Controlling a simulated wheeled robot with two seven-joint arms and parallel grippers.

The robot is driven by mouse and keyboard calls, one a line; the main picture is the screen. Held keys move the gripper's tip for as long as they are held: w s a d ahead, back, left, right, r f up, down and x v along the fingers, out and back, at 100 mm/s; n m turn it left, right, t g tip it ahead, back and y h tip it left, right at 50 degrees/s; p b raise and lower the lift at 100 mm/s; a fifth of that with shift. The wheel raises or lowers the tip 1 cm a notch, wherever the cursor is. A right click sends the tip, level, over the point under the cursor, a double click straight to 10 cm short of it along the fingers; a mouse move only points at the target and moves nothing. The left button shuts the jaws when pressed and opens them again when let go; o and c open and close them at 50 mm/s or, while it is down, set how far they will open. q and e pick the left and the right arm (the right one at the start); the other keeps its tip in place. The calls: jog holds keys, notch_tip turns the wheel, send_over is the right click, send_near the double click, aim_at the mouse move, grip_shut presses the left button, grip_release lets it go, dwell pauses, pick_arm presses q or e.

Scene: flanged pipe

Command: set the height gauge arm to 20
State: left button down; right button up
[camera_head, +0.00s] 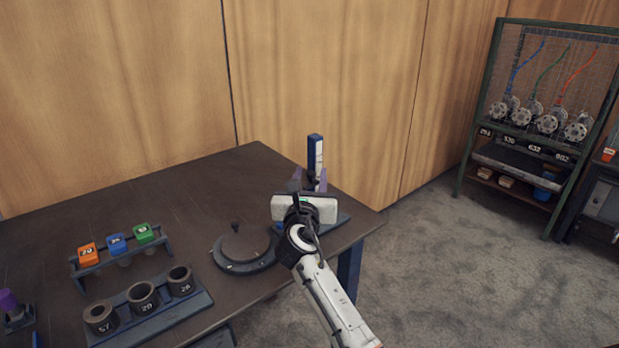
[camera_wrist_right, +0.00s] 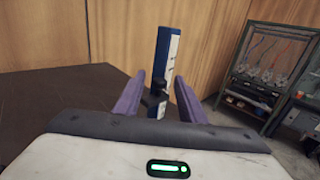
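The height gauge (camera_head: 316,150) is an upright blue post with a white scale face at the table's right corner. In the right wrist view the post (camera_wrist_right: 163,50) rises beyond my fingers, and its dark gauge arm (camera_wrist_right: 156,100) juts toward me between them. The scale numbers are too small to read. My right gripper (camera_head: 309,178) is open in front of the post. In the right wrist view its two purple fingers (camera_wrist_right: 157,88) stand apart on either side of the gauge arm; I cannot tell whether either touches it. My left gripper is out of view.
A round dark plate with a knob (camera_head: 243,248) lies left of my right arm. A rack with orange, blue and green blocks (camera_head: 122,256) and a holder with numbered rings (camera_head: 150,312) stand further left. A green-framed hose rack (camera_head: 480,120) is across the floor.

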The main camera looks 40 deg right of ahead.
grip_shut()
notch_tip(320, 180, down, 4)
jog(key=shift+f+b, duration=0.1)
jog(key=shift+b, duration=1)
jog(key=shift+f, duration=0.3)
jog(key=shift+r, duration=0.1)
grip_release()
jog(key=shift+s+a, duration=0.4)
jog(key=v, duration=0.9)
jog(key=shift+s, duration=0.1)
